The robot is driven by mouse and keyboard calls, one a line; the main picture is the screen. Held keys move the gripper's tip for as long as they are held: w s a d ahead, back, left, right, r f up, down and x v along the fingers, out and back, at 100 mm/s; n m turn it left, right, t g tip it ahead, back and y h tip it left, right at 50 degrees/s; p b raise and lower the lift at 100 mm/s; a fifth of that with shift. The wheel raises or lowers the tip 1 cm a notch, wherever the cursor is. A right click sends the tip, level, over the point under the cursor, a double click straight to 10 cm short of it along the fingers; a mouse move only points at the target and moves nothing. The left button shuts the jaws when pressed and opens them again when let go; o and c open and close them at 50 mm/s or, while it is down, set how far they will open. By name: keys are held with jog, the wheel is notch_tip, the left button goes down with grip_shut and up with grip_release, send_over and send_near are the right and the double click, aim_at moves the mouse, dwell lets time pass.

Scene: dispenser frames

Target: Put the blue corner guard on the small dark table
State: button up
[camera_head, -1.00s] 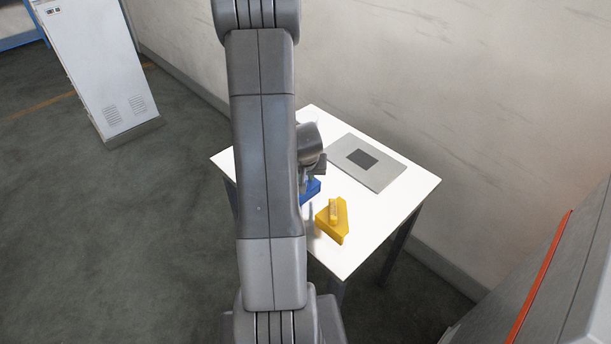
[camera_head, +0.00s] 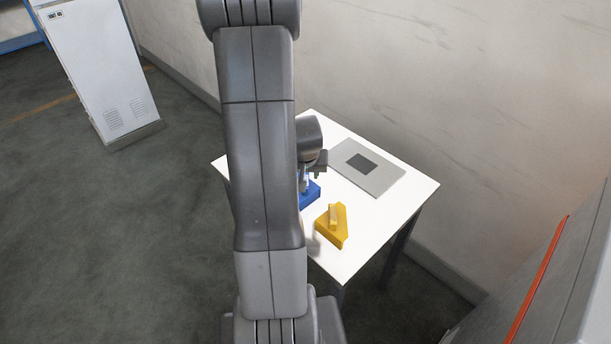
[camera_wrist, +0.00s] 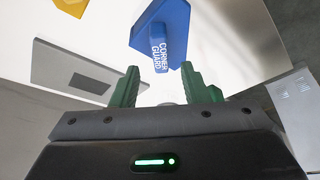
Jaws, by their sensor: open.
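The blue corner guard (camera_head: 311,190) lies on the white table (camera_head: 388,212), partly hidden behind my arm in the head view. In the wrist view the blue corner guard (camera_wrist: 163,30) has a raised blue tab lettered "CORNER GUARD" that points toward my gripper. My gripper (camera_wrist: 165,82) is open, its two green fingers on either side of the tab's near end, with nothing clamped. In the head view my gripper (camera_head: 312,175) is just above the guard. No small dark table can be made out.
A yellow corner guard (camera_head: 332,226) lies close beside the blue one. A grey plate with a dark square (camera_head: 362,163) lies farther back on the white table. A wall stands behind it. A white cabinet (camera_head: 98,70) stands at the left, and a grey body with an orange edge (camera_head: 540,290) at the right.

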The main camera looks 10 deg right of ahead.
jog(key=v, duration=0.6)
jog(key=shift+r, duration=0.1)
